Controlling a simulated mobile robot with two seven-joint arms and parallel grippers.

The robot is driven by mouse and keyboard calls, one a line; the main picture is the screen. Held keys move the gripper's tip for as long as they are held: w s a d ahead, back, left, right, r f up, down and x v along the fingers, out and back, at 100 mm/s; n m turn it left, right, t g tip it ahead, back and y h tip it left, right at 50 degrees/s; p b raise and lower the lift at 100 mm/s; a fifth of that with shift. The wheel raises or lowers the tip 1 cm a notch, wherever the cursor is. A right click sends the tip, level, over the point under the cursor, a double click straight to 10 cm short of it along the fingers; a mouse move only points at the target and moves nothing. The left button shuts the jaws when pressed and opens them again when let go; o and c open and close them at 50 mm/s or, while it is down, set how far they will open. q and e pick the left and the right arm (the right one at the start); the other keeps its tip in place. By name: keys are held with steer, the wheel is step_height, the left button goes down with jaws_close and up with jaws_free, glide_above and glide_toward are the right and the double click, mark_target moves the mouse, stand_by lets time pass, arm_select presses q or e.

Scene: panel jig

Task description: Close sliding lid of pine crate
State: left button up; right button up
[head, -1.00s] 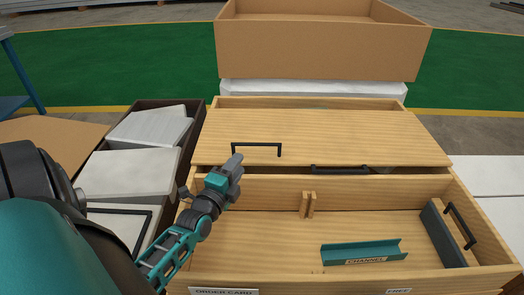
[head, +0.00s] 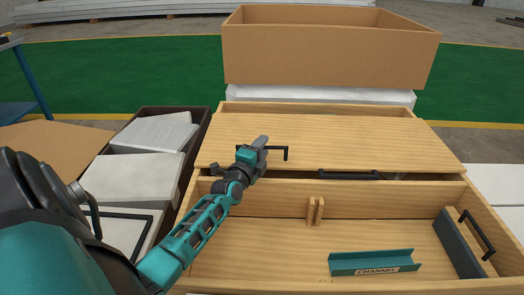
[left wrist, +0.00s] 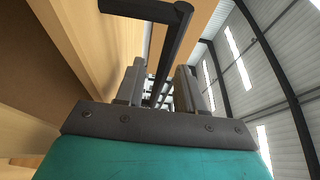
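The pine crate (head: 205,262) has a flat sliding lid (head: 360,140) over its rear part, while its front part is uncovered. A black bar handle (head: 286,154) stands on the lid's left half. My left gripper (head: 258,146) is at the left end of this handle and hides part of it. In the left wrist view its two fingers (left wrist: 160,88) stand apart, with the black handle (left wrist: 175,45) reaching into the gap between them. I cannot tell whether they touch it. My right gripper is in neither view.
In the crate's open front lie a teal channel piece (head: 370,262) and a dark block with a handle (head: 458,243). A dark bin of pale slabs (head: 150,135) is at left; a cardboard box (head: 330,55) stands behind.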

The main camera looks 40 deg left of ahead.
arm_select(q)
steer(key=shift+w+a, duration=0.1)
steer(key=shift+w, duration=0.25)
steer(key=shift+c, duration=0.2)
jaws_close()
